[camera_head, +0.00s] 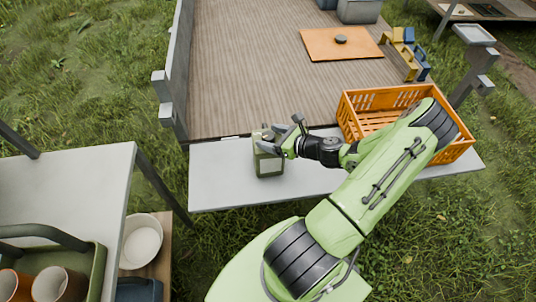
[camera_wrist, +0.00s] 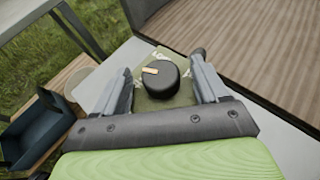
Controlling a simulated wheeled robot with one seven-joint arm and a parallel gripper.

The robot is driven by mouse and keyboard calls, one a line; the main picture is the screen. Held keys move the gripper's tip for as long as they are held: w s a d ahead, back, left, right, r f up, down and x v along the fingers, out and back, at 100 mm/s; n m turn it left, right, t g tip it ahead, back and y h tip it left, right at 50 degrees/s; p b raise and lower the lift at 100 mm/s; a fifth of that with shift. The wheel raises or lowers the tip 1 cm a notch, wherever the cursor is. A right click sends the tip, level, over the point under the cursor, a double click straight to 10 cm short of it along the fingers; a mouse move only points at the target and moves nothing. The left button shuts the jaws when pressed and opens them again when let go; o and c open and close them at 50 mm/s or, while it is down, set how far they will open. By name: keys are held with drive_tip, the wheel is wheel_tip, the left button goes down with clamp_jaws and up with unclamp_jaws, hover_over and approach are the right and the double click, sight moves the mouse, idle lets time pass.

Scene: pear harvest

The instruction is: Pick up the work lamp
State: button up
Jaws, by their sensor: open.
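The work lamp (camera_head: 269,163), as I take it, is an olive-green boxy thing standing upright on the pale ledge (camera_head: 215,180). In the wrist view its olive body (camera_wrist: 165,101) carries a round black part with a small orange mark. My gripper (camera_head: 279,138) reaches it from the right at its upper part. In the wrist view my gripper (camera_wrist: 161,66) is open, with one finger on each side of the lamp. I cannot tell whether the fingers touch it. The fingers hide part of the lamp's sides.
An orange crate (camera_head: 365,102) stands on the ledge to the right, partly behind my arm. A wooden deck (camera_head: 250,80) lies beyond, with an orange board (camera_head: 322,50) on it. At left are a pale table (camera_head: 60,190) and a white bowl (camera_head: 142,243). A blue bin (camera_wrist: 35,130) shows in the wrist view.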

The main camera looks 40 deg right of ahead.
clamp_jaws()
idle(0.4)
idle(0.9)
drive_tip(key=shift+r, duration=0.1)
